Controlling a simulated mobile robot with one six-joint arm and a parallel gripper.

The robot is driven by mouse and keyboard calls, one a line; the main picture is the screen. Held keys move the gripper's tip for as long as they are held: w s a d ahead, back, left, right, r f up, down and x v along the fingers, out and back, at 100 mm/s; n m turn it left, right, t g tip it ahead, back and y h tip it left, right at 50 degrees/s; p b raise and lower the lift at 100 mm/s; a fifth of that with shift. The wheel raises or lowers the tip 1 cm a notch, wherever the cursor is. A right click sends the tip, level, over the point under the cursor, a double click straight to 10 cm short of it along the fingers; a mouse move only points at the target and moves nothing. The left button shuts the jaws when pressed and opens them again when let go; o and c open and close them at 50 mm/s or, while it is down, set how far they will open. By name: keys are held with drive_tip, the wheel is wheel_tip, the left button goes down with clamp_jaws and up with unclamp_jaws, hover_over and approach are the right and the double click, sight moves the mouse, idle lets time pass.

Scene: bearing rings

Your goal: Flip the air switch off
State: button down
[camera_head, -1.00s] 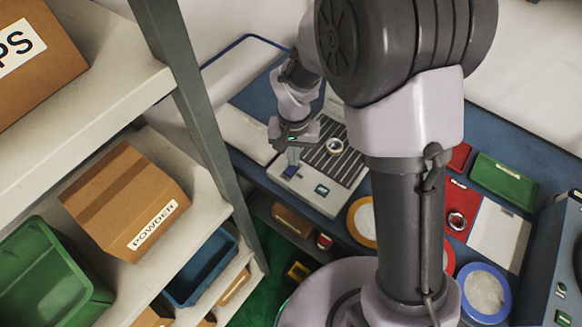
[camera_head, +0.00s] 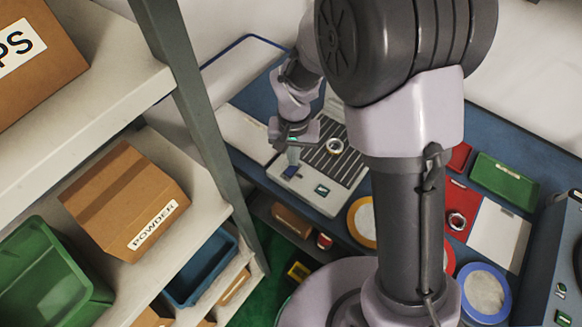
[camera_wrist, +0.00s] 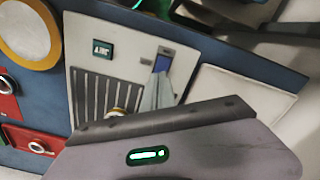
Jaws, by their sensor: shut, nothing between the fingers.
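The grey air-table panel (camera_head: 343,178) lies on the blue bench, with a slotted dark plate and a ring on it. My gripper (camera_head: 292,160) is shut and empty, pointing down at the switch. In the wrist view its fingertips (camera_wrist: 161,76) overlap the switch's lower part; I cannot tell whether they touch.
A ring (camera_head: 335,146) rests on the slotted plate. A white plate (camera_head: 247,133) lies left of the panel. The shelf post (camera_head: 205,115) stands close on the left. A yellow-rimmed disc (camera_head: 362,222) and red trays lie to the right.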

drive_tip(key=shift+f+b, duration=0.75)
drive_tip(key=shift+f, duration=0.2)
idle(0.4)
drive_tip(key=shift+r, duration=0.1)
wheel_tip(320, 180, up, 7)
drive_tip(key=p, duration=0.5)
drive_tip(key=shift+p, duration=0.35)
drive_tip(key=s+d+r+m+t, duration=0.1)
drive_tip(key=s+d+r, duration=0.15)
drive_tip(key=r, duration=0.75)
drive_tip(key=s+d+r+m+t+y, duration=0.1)
drive_tip(key=s+d+r+t, duration=0.1)
drive_tip(key=s+r, duration=0.3)
drive_tip(key=s+d+r+t+y+b, duration=0.1)
drive_tip(key=s+d+r, duration=0.3)
drive_tip(key=s, duration=0.5)
wheel_tip(320, 180, up, 2)
drive_tip(key=shift+s+r+m+t, duration=0.1)
drive_tip(key=shift+s+m+t, duration=0.3)
drive_tip(key=shift+t, duration=0.5)
